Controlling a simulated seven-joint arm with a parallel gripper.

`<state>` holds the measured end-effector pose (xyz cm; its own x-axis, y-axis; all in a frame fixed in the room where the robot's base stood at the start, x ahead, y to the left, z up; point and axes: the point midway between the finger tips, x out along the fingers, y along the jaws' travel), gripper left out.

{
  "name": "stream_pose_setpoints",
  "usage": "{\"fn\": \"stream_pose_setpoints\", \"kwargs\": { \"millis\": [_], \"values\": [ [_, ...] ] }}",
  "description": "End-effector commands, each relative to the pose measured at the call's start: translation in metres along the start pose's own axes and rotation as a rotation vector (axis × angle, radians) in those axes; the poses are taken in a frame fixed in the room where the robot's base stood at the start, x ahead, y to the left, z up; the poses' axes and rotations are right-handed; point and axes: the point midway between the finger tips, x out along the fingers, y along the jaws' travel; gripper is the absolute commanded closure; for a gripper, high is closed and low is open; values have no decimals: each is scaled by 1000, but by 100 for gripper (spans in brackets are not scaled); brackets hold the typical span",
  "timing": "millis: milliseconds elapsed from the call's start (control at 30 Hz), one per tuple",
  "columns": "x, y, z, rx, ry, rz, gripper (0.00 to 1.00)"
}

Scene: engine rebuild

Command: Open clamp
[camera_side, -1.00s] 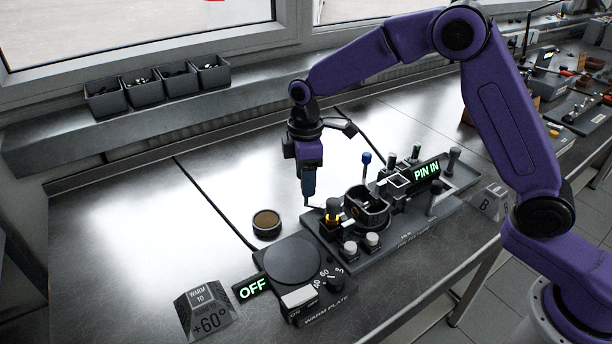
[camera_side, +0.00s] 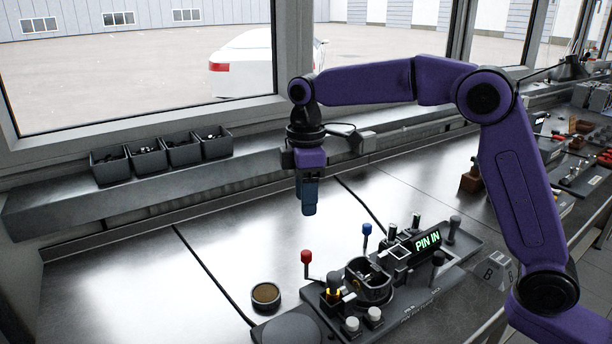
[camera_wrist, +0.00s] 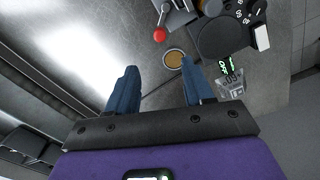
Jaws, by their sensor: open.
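The dark fixture (camera_side: 410,290) sits on the bench with a round clamp holder (camera_side: 368,283) in its middle. A red-knobbed lever (camera_side: 306,258) stands upright at its left end, and a blue-knobbed lever (camera_side: 367,230) stands behind the holder. The red knob (camera_wrist: 160,35) also shows in the wrist view, beyond my fingertips. My gripper (camera_side: 309,208) hangs above the red knob, apart from it. In the wrist view my gripper (camera_wrist: 160,75) has its blue fingers spread with nothing between them. I cannot tell the clamp jaws' state.
A lit "PIN IN" display (camera_side: 428,240) is on the fixture. A small brown-filled dish (camera_side: 265,295) lies left of it. The warm plate (camera_wrist: 224,38) and its "OFF" display show in the wrist view. Bins (camera_side: 145,158) stand on the sill.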

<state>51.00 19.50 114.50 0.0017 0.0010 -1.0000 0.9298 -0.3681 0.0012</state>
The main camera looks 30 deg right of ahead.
Motion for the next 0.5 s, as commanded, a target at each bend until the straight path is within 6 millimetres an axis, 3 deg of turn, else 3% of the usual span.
{"fn": "stream_pose_setpoints", "kwargs": {
  "millis": [200, 500],
  "values": [
    [-30, 0, -1, 0, 1, 1, 48],
    [-40, 0, 0, -1, 0, 0, 48]
  ]
}}
